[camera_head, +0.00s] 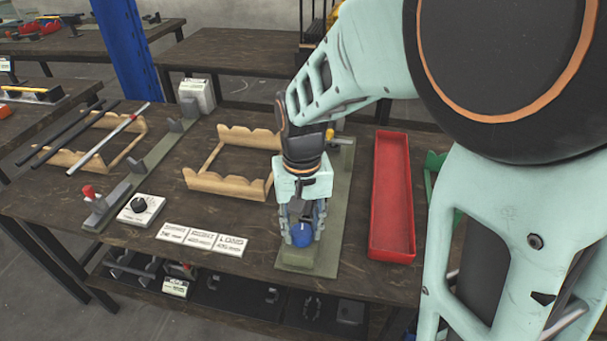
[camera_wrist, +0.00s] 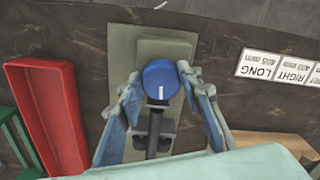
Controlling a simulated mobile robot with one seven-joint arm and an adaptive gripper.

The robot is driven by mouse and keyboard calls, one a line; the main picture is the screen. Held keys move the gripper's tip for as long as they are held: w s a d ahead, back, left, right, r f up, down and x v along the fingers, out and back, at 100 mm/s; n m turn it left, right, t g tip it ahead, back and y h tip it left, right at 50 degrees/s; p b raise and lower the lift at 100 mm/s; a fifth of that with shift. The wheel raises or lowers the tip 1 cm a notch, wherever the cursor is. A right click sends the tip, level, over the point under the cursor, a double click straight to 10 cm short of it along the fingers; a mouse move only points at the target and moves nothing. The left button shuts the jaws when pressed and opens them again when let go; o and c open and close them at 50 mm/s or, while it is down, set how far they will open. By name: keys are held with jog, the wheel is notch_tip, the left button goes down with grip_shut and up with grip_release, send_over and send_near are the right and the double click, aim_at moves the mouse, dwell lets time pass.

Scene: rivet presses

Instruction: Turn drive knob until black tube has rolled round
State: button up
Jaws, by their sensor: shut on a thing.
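The blue drive knob (camera_wrist: 160,79) sits at the near end of a green-grey base plate (camera_head: 299,257) and also shows in the head view (camera_head: 301,236). A short white mark on it points along the plate. My gripper (camera_wrist: 160,84) comes down from above with one finger on each side of the knob, shut on it; it also shows in the head view (camera_head: 301,230). A black tube or shaft (camera_wrist: 154,130) runs back from the knob over a grey support; my gripper hides most of it in the head view.
A long red tray (camera_head: 392,195) stands right of the fixture. A wooden rack (camera_head: 228,185) is to its left, and another with dark and light tubes (camera_head: 108,139) lies further left. Printed labels (camera_head: 202,239) and a box with a black dial (camera_head: 140,208) lie near the front edge.

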aim_at(303, 233)
jog(key=shift+d+n+p, duration=0.1)
jog(key=shift+n+p, duration=0.25)
jog(key=shift+n, duration=1.85)
jog(key=o, duration=1.2)
jog(key=shift+c, duration=0.2)
notch_tip(303, 233, up, 12)
